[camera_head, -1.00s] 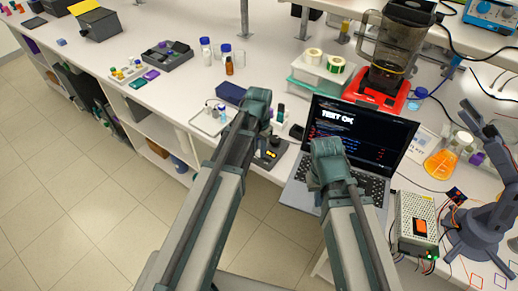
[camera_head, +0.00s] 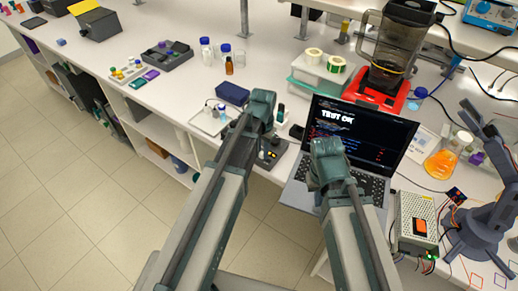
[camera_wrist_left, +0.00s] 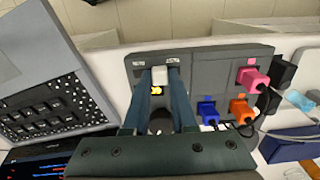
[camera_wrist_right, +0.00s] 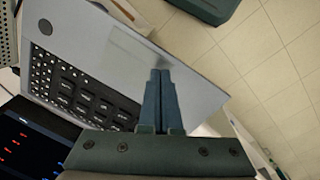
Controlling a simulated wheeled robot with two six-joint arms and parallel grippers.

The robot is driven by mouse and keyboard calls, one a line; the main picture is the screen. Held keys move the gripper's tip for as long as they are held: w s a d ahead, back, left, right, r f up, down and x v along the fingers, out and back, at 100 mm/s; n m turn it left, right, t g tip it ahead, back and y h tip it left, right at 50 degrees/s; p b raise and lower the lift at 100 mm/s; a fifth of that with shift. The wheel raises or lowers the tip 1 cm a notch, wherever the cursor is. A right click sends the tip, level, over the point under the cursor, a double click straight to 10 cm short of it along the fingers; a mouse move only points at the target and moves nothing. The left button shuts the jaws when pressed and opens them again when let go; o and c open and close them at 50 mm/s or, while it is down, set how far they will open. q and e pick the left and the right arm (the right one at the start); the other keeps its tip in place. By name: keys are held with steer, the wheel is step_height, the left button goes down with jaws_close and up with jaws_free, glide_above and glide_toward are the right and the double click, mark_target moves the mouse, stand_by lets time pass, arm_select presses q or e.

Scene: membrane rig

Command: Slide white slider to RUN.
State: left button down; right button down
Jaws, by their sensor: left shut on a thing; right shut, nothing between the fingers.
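The membrane rig (camera_wrist_left: 215,75) is a dark grey box at the bench's front edge in the left wrist view; it also shows in the head view (camera_head: 272,155), partly behind my left arm. Its white slider (camera_wrist_left: 159,76) sits between the fingertips of my left gripper (camera_wrist_left: 159,72), which is shut on it. Two small pale labels stand near the slider, too small to read. A yellow light (camera_wrist_left: 157,90) glows beside it between the fingers. My right gripper (camera_wrist_right: 158,80) is shut and empty over the laptop's palm rest.
The open laptop (camera_head: 355,140) stands right of the rig. Pink, orange and blue plugs (camera_wrist_left: 255,78) with a cable sit in the rig's other part. A dark blue box (camera_head: 232,93) and a tray (camera_head: 206,123) lie to the left. Floor lies in front of the bench.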

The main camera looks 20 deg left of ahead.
arm_select(q)
steer(key=d, duration=0.1)
steer(key=s+d, duration=0.1)
steer(key=shift+d, duration=0.3)
arm_select(e)
steer(key=shift+a, duration=0.1)
arm_select(q)
steer(key=c, duration=0.7)
jaws_free()
steer(key=shift+r, duration=0.15)
arm_select(e)
steer(key=shift+r, duration=0.15)
arm_select(q)
steer(key=shift+r+p, duration=0.55)
steer(key=shift+p, duration=0.15)
arm_select(e)
steer(key=shift+r, duration=0.5)
arm_select(q)
step_height(320, 180, up, 12)
steer(key=p, duration=1.2)
steer(key=shift+r, duration=0.2)
arm_select(e)
step_height(320, 180, up, 12)
steer(key=shift+r, duration=0.2)
